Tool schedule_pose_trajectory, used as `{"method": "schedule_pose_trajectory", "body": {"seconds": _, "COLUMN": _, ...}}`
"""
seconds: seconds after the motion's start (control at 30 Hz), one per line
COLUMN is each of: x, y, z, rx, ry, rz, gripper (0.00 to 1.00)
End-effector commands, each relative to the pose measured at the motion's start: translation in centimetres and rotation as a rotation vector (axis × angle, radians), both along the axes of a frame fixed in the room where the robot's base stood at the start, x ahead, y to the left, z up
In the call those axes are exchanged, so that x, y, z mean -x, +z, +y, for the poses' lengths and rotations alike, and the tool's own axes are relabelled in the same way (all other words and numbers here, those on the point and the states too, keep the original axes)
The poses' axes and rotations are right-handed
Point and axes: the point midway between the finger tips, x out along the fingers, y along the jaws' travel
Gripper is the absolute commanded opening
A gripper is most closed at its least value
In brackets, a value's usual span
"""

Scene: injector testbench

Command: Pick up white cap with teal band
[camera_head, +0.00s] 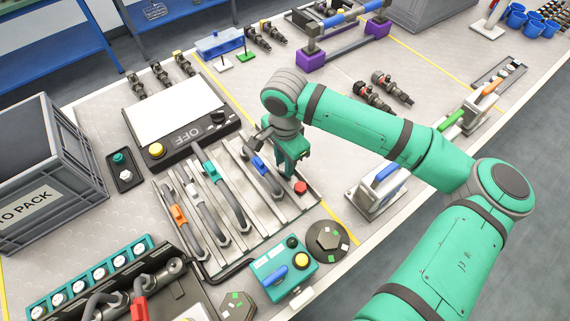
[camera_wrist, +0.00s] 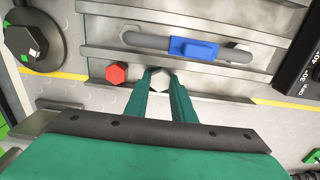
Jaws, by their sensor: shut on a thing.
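My gripper (camera_head: 288,174) points down at the right end of the metal rail rack, beside the hose with the blue clip. In the wrist view my gripper (camera_wrist: 160,88) has its two teal fingers closed on a pale hexagonal cap (camera_wrist: 160,78), which sits between the fingertips. I see its whitish top; no teal band shows, as the fingers hide its sides. In the head view the gripper hides this cap. A red hexagonal cap (camera_wrist: 116,73) is just left of the fingers, apart from them; it also shows in the head view (camera_head: 300,187).
The hose with the blue clip (camera_wrist: 190,47) lies just beyond the fingers. More hoses with teal, white and orange clips fill the rack (camera_head: 262,208). A teal box with a yellow button (camera_head: 287,268) and a dark round disc (camera_head: 327,240) stand in front.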

Motion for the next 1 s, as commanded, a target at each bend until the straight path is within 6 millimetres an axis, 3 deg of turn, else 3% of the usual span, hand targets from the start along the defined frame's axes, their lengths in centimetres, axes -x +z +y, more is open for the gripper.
{"method": "schedule_pose_trajectory", "body": {"seconds": 0.23, "x": 0.2, "y": 3.0, "z": 0.1, "rx": -0.003, "ry": 0.002, "rz": -0.002, "gripper": 0.02}}
{"method": "schedule_pose_trajectory", "body": {"seconds": 0.53, "x": 5.2, "y": 8.9, "z": -0.6, "rx": -0.001, "ry": 0.003, "rz": -0.004, "gripper": 0.02}}
{"method": "schedule_pose_trajectory", "body": {"seconds": 0.8, "x": 11.0, "y": 11.3, "z": -1.3, "rx": 0.0, "ry": 0.003, "rz": -0.003, "gripper": 0.02}}
{"method": "schedule_pose_trajectory", "body": {"seconds": 1.0, "x": 13.2, "y": 12.3, "z": -1.5, "rx": 0.0, "ry": 0.001, "rz": -0.002, "gripper": 0.02}}
